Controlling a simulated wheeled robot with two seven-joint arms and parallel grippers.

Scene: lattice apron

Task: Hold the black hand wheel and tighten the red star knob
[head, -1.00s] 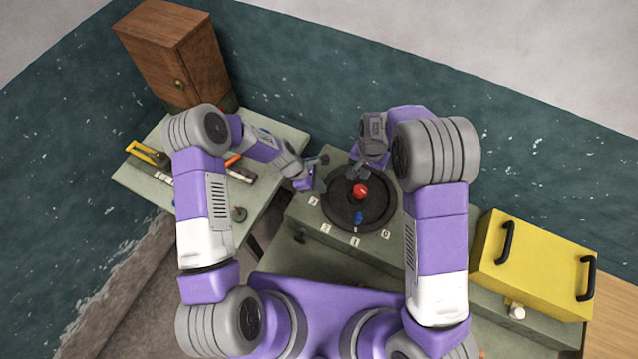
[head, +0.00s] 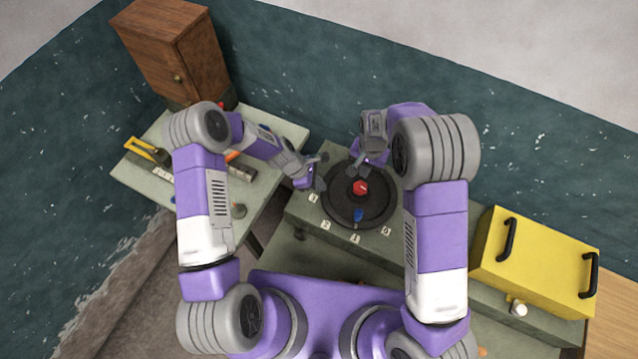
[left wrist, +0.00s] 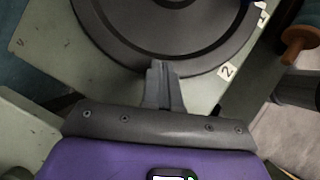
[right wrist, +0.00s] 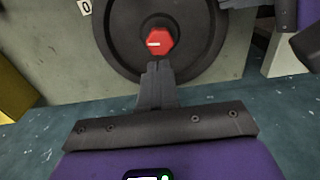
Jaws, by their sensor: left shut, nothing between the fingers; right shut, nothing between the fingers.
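The black hand wheel (head: 343,212) lies on the green-grey bench, with the red star knob (head: 361,187) at its middle. In the right wrist view the red knob (right wrist: 157,42) has a white mark, and the wheel (right wrist: 205,25) spreads around it. My right gripper (head: 355,172) is shut and empty, its tips (right wrist: 156,66) just short of the knob in that view; contact cannot be told. My left gripper (head: 322,172) is shut and empty at the wheel's left edge. In the left wrist view its tips (left wrist: 160,66) overlap the wheel's rim (left wrist: 105,40).
A yellow box with black handles (head: 535,265) stands on the right. A wooden cabinet (head: 172,50) and a side table with tools (head: 245,190) are on the left.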

